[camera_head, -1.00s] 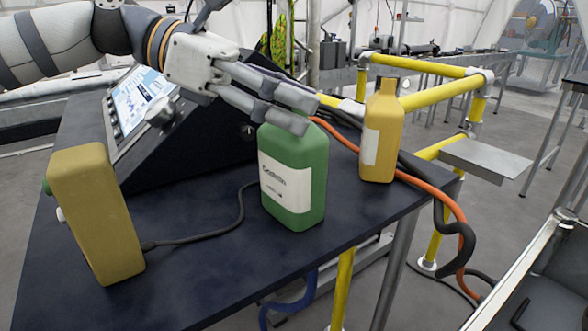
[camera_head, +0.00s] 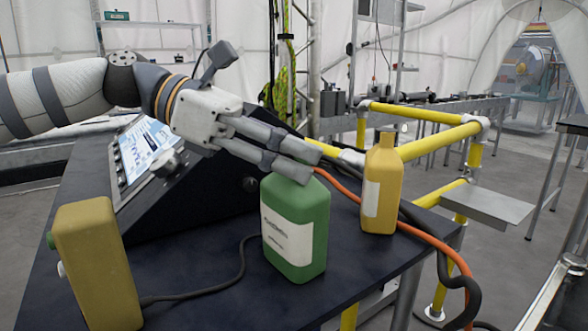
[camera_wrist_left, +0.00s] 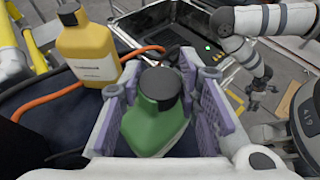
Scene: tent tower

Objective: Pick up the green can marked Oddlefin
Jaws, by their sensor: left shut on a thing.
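The green can (camera_head: 310,222) stands upright on the dark table, its white label facing the head camera with blurred lettering. In the left wrist view the green can (camera_wrist_left: 150,132) shows its black cap between the two purple-padded fingers. My left gripper (camera_head: 300,166) comes from the upper left and is shut on the can's upper part, hiding its cap in the head view. The can's base appears to rest on the table. My right gripper (camera_wrist_left: 262,92) shows small in the left wrist view, away from the can; its finger opening is unclear.
A yellow can (camera_head: 383,190) stands behind and right of the green one, near the table edge. A black console (camera_head: 185,190) stands behind. An orange cable (camera_head: 425,235) and black cables run across the table (camera_head: 205,297).

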